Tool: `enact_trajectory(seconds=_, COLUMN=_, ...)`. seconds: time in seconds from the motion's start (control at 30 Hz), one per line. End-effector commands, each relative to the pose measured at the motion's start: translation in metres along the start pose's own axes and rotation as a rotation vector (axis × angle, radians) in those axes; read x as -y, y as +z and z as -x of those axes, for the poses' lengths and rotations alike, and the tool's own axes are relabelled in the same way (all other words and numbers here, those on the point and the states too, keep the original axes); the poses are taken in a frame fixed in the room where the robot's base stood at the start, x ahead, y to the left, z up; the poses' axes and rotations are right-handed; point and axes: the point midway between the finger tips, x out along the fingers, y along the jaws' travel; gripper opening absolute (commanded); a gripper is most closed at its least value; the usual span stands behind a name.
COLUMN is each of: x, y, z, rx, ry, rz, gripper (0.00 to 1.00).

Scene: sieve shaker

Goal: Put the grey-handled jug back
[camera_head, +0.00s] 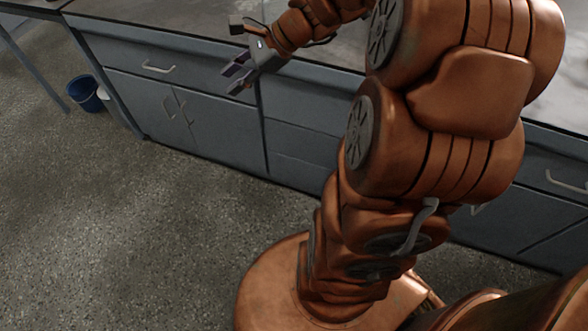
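My gripper (232,79) is at the upper middle of the head view, pointing down and to the left, in front of the grey cabinets. Its two fingers are apart and nothing shows between them. I see no grey-handled jug in this view. My orange arm covers much of the right side and hides part of the counter and cabinets.
A grey worktop (130,27) runs along the top above grey cabinets (215,128) with drawers and handles. A blue bucket (84,96) stands on the floor at the far left. The speckled floor (120,230) at the lower left is clear.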

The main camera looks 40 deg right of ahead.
Motion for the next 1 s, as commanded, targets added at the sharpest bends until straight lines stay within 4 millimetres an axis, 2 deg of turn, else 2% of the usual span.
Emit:
enact_trajectory(seconds=0.03, x=-0.024, y=0.013, z=-0.011, rx=-0.017, ry=0.077, rz=0.104, gripper=0.36)
enact_trajectory(seconds=0.1, x=-0.059, y=0.024, z=-0.022, rx=-0.040, ry=0.183, rz=0.252, gripper=0.36)
enact_trajectory(seconds=0.23, x=-0.123, y=0.034, z=-0.030, rx=-0.068, ry=0.383, rz=0.525, gripper=0.36)
enact_trajectory(seconds=0.4, x=-0.196, y=0.030, z=-0.021, rx=-0.085, ry=0.642, rz=0.879, gripper=0.36)
enact_trajectory(seconds=0.5, x=-0.230, y=0.020, z=-0.007, rx=-0.088, ry=0.791, rz=1.082, gripper=0.36)
enact_trajectory(seconds=0.6, x=-0.254, y=0.007, z=0.009, rx=-0.088, ry=0.925, rz=1.261, gripper=0.36)
enact_trajectory(seconds=0.7, x=-0.269, y=-0.005, z=0.024, rx=-0.082, ry=1.036, rz=1.396, gripper=0.36)
enact_trajectory(seconds=0.83, x=-0.277, y=-0.014, z=0.036, rx=-0.078, ry=1.121, rz=1.502, gripper=0.36)
enact_trajectory(seconds=1.0, x=-0.280, y=-0.018, z=0.041, rx=-0.076, ry=1.155, rz=1.540, gripper=0.36)
